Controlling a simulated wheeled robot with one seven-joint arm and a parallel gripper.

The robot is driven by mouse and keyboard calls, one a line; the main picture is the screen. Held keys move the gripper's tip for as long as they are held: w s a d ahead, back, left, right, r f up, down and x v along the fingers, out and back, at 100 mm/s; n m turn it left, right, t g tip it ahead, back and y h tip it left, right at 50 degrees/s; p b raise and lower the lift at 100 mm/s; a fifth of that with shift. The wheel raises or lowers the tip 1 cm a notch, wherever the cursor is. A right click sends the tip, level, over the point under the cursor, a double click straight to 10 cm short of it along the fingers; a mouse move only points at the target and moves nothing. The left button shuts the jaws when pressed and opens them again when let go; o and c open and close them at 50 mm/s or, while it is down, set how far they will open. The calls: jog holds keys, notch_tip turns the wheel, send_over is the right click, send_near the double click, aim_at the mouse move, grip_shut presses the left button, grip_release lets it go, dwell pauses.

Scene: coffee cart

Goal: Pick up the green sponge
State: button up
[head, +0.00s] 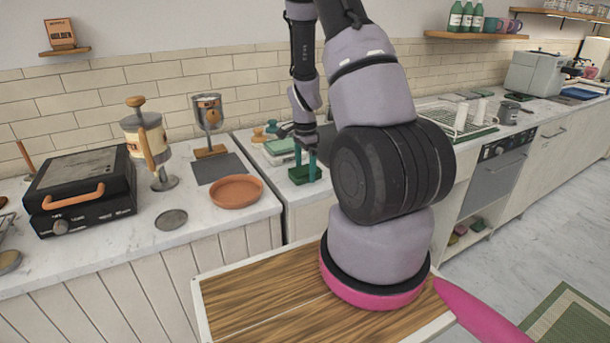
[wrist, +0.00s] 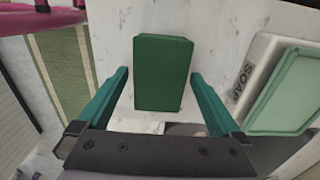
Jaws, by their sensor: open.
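The green sponge (wrist: 163,75) is a dark green block lying on the white marble counter in the wrist view. In the head view the sponge (head: 298,178) shows partly behind the teal fingers. My gripper (wrist: 160,84) is open, with one teal finger on each side of the sponge and a gap on both sides. The head view shows my gripper (head: 306,166) pointing down at the counter by the sponge. Whether the fingertips reach below the sponge's top I cannot tell.
A soap box (wrist: 252,85) with a pale green top lies right of the sponge in the wrist view. The terracotta dish (head: 236,191) stands on the counter to the left in the head view. A dish rack (head: 452,118) stands to the right. The counter's front edge is close.

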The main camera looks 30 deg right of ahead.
jog(key=shift+f, duration=0.4)
jog(key=c, duration=1.2)
jog(key=shift+r, duration=0.1)
